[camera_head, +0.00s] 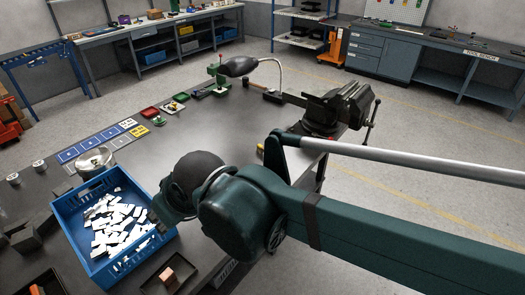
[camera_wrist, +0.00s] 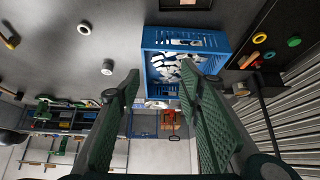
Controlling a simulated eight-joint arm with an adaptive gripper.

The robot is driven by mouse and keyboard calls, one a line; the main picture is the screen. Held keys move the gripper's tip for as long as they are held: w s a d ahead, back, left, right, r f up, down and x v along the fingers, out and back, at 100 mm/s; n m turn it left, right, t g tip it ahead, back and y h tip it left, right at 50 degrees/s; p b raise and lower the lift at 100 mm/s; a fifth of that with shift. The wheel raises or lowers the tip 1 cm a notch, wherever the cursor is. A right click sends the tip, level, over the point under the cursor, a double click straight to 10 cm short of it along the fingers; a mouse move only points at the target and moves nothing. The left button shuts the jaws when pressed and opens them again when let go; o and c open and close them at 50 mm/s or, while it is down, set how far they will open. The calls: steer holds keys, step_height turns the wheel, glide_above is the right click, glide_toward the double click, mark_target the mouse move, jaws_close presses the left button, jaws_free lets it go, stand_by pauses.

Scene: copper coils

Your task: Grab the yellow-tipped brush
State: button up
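I cannot make out the yellow-tipped brush for certain in either view. A small yellow spot (camera_head: 261,150) shows at the bench's right edge beside my arm in the head view; it is too small and partly hidden to name. My gripper (camera_wrist: 158,77) is open and empty in the wrist view, its two green fingers wide apart. A blue crate (camera_wrist: 151,42) full of white pieces lies beyond the fingertips there. In the head view my arm hides the gripper's fingers, and the crate (camera_head: 78,262) stands left of my wrist.
A vise (camera_head: 330,108) stands at the bench's right corner. A magnifier lamp (camera_head: 240,66) and red tray (camera_head: 150,112) are farther back. A metal bowl (camera_head: 95,162) is behind the crate. The middle bench is clear.

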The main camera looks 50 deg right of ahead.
steer(key=shift+w+d, duration=0.1)
steer(key=w+d+r+g+h, duration=0.15)
steer(key=w+d+r, duration=0.25)
steer(key=w+d, duration=0.8)
steer(key=w+d+f+m+g, duration=0.1)
steer(key=w+d+f, duration=0.1)
steer(key=w+d, duration=0.5)
steer(key=w+d+f+g, duration=0.2)
steer(key=w+d, duration=0.1)
steer(key=d, duration=0.8)
steer(key=m+g+y, duration=0.1)
steer(key=g+y, duration=0.1)
steer(key=g, duration=0.1)
glide_above(262, 146)
steer(key=shift+h, duration=0.25)
steer(key=f, duration=2.2)
steer(key=shift+a+f+p, duration=0.2)
steer(key=shift+f+p, duration=0.1)
steer(key=shift+s+d+f, duration=0.15)
steer(key=shift+d+f, duration=0.05)
steer(key=shift+f, duration=0.1)
